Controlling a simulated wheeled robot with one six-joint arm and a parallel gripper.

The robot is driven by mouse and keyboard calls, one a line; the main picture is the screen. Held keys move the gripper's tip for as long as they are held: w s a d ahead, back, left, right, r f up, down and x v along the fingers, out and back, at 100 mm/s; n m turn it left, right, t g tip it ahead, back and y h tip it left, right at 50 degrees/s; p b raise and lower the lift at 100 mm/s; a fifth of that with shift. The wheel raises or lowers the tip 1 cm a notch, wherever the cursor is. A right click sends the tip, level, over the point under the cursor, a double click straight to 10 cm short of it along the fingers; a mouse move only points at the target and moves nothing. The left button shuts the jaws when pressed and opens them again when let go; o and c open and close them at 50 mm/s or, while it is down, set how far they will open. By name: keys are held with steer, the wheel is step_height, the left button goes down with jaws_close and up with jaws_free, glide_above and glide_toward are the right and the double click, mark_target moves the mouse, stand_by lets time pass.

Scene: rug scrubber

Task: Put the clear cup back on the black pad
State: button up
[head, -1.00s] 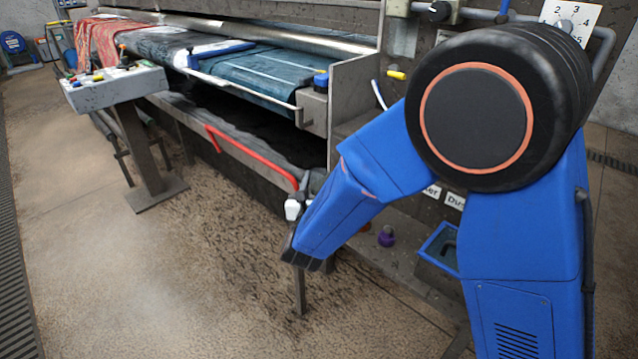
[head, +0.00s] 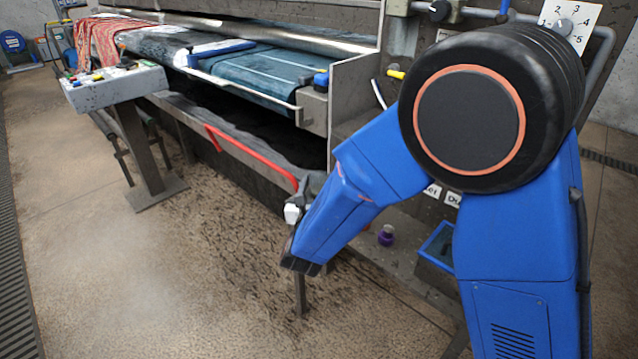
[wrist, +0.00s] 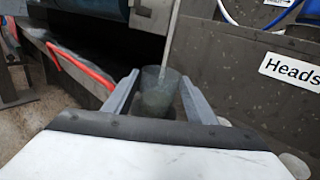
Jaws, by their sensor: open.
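The clear cup (wrist: 158,88) shows in the wrist view, upright, between the two fingers of my gripper (wrist: 160,98). The gripper is open, with a finger on each side of the cup. I cannot tell whether either finger touches it. A dark surface shows under and behind the cup, but I cannot make out the black pad. In the head view my blue arm hides the cup, and the fingers are not clearly seen there.
A red bar (head: 250,157) runs along the machine's front, left of my arm. A purple-capped object (head: 386,236) and a blue-rimmed tray (head: 437,248) are right of my forearm. A control stand (head: 140,120) is at left. The floor in front is clear.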

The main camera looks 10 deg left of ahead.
steer(key=s+d, duration=0.1)
steer(key=s, duration=1)
